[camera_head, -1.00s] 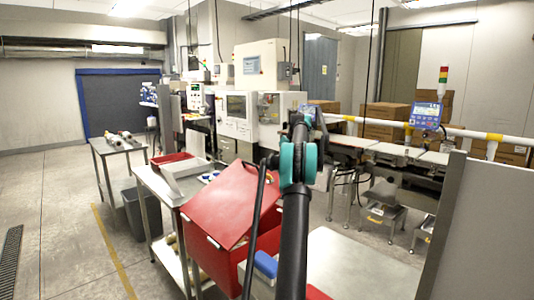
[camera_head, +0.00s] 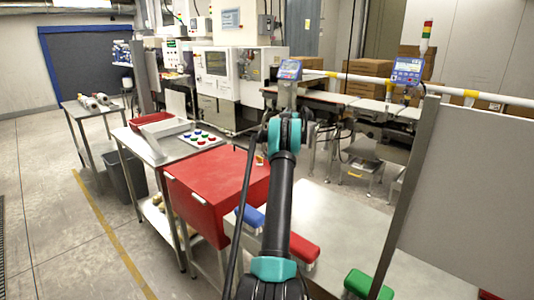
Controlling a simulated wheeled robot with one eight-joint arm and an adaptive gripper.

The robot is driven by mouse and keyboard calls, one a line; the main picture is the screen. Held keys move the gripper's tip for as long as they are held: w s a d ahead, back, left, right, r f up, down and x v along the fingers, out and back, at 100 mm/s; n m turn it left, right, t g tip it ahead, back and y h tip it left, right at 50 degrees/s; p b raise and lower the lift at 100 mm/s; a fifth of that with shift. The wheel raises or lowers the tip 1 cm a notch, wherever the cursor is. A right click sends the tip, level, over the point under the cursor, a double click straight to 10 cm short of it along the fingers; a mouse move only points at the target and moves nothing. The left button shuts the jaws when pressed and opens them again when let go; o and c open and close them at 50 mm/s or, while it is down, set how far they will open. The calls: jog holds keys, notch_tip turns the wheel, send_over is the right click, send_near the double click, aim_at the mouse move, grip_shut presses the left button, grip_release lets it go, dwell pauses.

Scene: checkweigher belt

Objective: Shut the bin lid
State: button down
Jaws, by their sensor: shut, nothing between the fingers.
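The red bin (camera_head: 192,206) stands in the middle of the camera_head view, left of my arm. Its red lid (camera_head: 218,172) lies flat over the top and looks level, with no clear gap along the visible edges. A pale handle or label shows on the bin's front wall. My arm rises from the bottom and bends at a teal joint just right of the lid. My gripper does not show beyond that joint, and my arm covers part of the lid's right side.
A tray of coloured pieces (camera_head: 203,140) and a red tray (camera_head: 153,122) lie behind the bin. A grey panel (camera_head: 480,190) stands at right. Floor at left is open.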

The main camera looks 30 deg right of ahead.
jog(key=shift+s+f, duration=0.15)
jog(key=shift+f, duration=0.4)
jog(key=v, duration=1.2)
jog(key=shift+r, duration=0.5)
jog(key=a+r+h, duration=0.2)
jog(key=a+r, duration=0.1)
jog(key=a, duration=1.4)
jog(key=s+a+f+t+h, duration=0.1)
jog(key=s+a, duration=0.5)
jog(key=a, duration=0.3)
jog(key=s+a+h, duration=0.1)
jog(key=s+a, duration=0.5)
jog(key=a, duration=0.4)
jog(key=s+a+f+t, duration=0.1)
jog(key=s+a+f, duration=0.35)
jog(key=s, duration=0.55)
jog(key=s+a+f+t, duration=0.1)
jog(key=s+a+f, duration=0.2)
jog(key=s+a, duration=0.5)
jog(key=s+f+g, duration=0.1)
jog(key=s+f, duration=0.3)
jog(key=s, duration=0.4)
jog(key=s+d+f+g, duration=0.1)
jog(key=s+f, duration=0.2)
jog(key=s, duration=0.4)
jog(key=shift+s+f, duration=0.4)
jog(key=shift+d, duration=0.15)
